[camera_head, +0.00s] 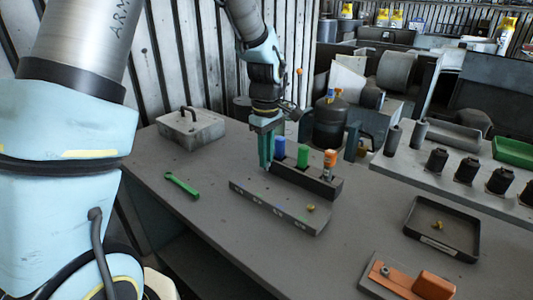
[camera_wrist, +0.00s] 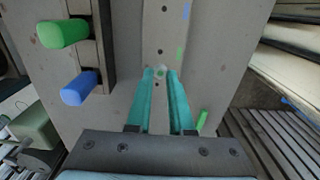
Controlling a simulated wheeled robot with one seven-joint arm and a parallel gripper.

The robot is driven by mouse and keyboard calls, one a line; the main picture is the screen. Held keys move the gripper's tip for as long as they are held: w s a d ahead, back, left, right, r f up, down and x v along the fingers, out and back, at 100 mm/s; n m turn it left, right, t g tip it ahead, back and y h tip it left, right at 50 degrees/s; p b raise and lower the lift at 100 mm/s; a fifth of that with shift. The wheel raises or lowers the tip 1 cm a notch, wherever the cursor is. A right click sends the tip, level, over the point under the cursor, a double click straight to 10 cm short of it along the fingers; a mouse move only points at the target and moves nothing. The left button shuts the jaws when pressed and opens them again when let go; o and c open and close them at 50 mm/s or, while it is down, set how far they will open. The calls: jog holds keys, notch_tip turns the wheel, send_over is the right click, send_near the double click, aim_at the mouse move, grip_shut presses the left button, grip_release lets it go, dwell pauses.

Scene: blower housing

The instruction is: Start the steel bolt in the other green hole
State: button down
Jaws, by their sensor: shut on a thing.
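My gripper (camera_head: 265,168) points down over the left end of a long grey block with holes (camera_head: 278,208). In the wrist view, its teal fingers (camera_wrist: 160,74) are closed around a small pale, round thing (camera_wrist: 160,71), which looks like the head of the steel bolt. The bolt's shank is hidden, so I cannot tell whether it is in a hole. The block (camera_wrist: 154,30) runs away from the fingertips, with dark holes in a row and green and blue marks along its right edge. A brass-coloured piece (camera_head: 311,208) sits at the block's right end.
A dark rack (camera_head: 320,186) with blue (camera_head: 280,147), green (camera_head: 303,152) and orange (camera_head: 330,158) handles stands close behind the block. A green wrench (camera_head: 182,185) lies to the left. A metal case (camera_head: 190,130) is behind it. A black tray (camera_head: 440,230) holds brass pieces.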

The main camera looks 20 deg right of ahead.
jog(key=b, duration=0.4)
send_over(266, 188)
jog(key=shift+f, duration=2.75)
jog(key=shift+f, duration=0.4)
jog(key=shift+d+f, duration=0.1)
jog(key=shift+f, duration=0.05)
jog(key=shift+f+p, duration=0.3)
jog(key=shift+f, duration=0.05)
jog(key=shift+c, duration=1.2)
grip_release()
jog(key=shift+r, duration=0.15)
jog(key=shift+r+p, duration=3.1)
jog(key=shift+r, duration=0.8)
